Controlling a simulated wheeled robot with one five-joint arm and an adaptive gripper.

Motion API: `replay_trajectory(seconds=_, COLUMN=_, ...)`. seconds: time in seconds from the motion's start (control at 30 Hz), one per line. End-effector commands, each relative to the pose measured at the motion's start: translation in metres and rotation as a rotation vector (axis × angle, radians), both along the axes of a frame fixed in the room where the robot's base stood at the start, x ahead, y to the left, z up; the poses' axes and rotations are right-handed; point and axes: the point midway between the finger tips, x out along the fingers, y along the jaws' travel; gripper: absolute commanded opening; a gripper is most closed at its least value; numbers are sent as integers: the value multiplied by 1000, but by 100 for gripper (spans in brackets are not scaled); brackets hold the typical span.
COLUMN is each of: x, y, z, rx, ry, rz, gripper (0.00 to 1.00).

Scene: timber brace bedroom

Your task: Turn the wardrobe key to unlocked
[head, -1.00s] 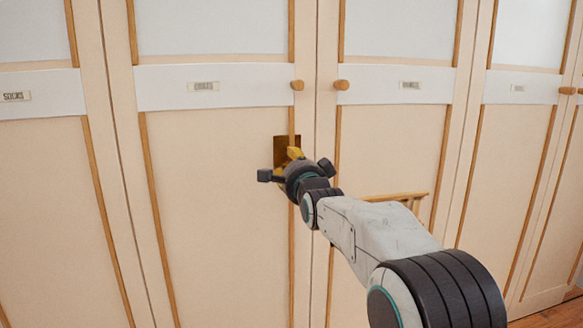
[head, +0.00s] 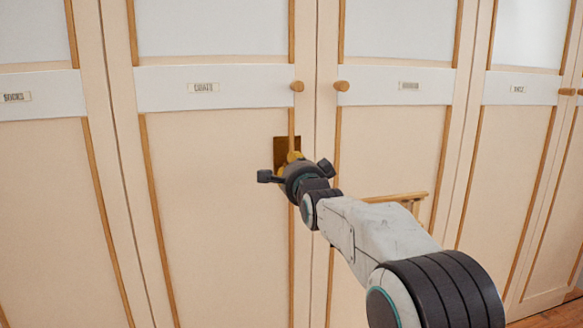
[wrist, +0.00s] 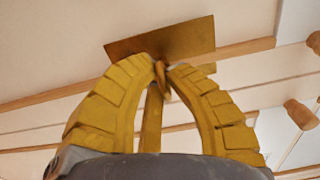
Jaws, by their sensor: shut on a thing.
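The brass lock plate (head: 282,145) is on the wardrobe door labelled COATS, below its round knob. It also shows as a dark gold plate in the wrist view (wrist: 175,38). My gripper (head: 291,158) is at the plate. In the wrist view, its yellow fingers (wrist: 166,68) close at their tips on a small brass key (wrist: 161,76) in front of the plate. In the head view my gripper hides the key and part of the plate. I cannot tell the key's exact angle.
Round wooden knobs (head: 297,86) stick out from the doors above the lock. A wooden chair or rack (head: 398,197) shows behind my arm at the right. The wardrobe doors are flat and shut around the lock.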

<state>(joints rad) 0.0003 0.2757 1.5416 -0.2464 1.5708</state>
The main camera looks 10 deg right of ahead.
Motion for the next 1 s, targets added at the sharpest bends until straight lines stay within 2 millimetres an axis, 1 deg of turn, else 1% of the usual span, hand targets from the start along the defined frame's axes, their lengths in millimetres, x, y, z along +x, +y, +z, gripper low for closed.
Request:
replay_trajectory(seconds=0.27, x=0, y=0, z=0, rx=-18, ry=0, rz=0, gripper=0)
replay_trajectory(seconds=0.47, x=0, y=0, z=0, rx=-104, ry=0, rz=-1, gripper=0)
replay_trajectory(seconds=0.67, x=0, y=-1, z=0, rx=-267, ry=0, rz=-1, gripper=0)
replay_trajectory(seconds=1.0, x=0, y=-2, z=1, rx=-591, ry=0, rz=-3, gripper=0)
